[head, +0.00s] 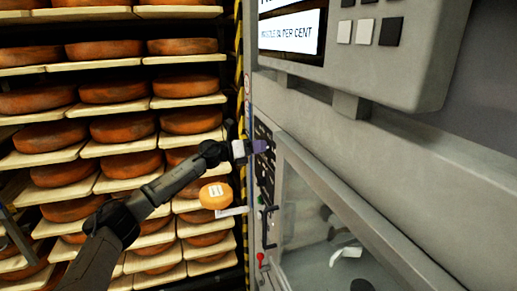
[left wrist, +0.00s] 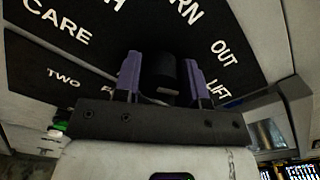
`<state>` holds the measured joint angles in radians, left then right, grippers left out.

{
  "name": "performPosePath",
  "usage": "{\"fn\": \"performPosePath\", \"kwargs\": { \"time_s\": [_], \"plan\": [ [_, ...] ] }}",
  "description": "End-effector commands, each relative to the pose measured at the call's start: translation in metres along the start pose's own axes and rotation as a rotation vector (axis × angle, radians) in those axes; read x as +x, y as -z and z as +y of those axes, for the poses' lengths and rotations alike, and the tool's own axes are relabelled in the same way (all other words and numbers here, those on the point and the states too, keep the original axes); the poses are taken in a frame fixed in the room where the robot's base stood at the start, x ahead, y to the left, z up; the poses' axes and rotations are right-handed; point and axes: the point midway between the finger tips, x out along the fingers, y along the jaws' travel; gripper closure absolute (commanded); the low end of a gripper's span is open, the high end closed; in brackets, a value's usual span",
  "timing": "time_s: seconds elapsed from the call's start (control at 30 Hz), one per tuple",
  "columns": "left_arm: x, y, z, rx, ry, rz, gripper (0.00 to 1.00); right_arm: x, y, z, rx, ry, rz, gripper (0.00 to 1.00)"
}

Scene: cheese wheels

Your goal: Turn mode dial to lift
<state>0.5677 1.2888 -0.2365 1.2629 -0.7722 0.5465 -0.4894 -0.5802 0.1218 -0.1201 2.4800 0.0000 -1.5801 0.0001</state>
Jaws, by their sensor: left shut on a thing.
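The mode dial (left wrist: 163,72) is a dark knob on a black panel with white lettering. In the left wrist view the words CARE, OUT and LIFT show around it, with others partly cut off; LIFT is to its right. Which word the dial points at I cannot tell. My left gripper (left wrist: 163,82) has its two purple fingers on either side of the knob, shut on it. In the head view my left gripper (head: 262,146) is against the machine's narrow control panel and hides the dial. My right gripper is not in view.
Racks of orange cheese wheels (head: 120,92) on pale boards fill the left. A labelled orange cheese (head: 215,196) is just below my left forearm. Below the gripper are a green knob (head: 262,199) and a red lever (head: 261,258). A grey display housing (head: 420,50) overhangs at upper right.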

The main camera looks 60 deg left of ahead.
Motion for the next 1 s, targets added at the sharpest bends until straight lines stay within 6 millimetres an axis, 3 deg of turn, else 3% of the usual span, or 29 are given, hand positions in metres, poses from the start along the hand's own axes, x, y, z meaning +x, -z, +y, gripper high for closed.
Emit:
{"fn": "performPosePath", "kwargs": {
  "time_s": [0.1,0.13,0.4,0.73,1.0],
  "plan": [
    [0.000,0.001,0.000,-0.001,0.001,0.001,0.85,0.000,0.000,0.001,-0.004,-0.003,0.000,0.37],
    [0.000,0.001,0.000,-0.001,0.001,0.001,0.61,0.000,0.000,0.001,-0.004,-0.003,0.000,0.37],
    [0.000,0.000,0.000,-0.001,0.000,0.001,0.37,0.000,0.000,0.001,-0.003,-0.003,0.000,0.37],
    [-0.003,0.001,0.002,-0.001,-0.002,0.000,0.37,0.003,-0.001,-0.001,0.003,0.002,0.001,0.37],
    [-0.025,0.004,0.004,0.002,-0.005,0.003,0.37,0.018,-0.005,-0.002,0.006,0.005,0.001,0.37]
  ]
}}
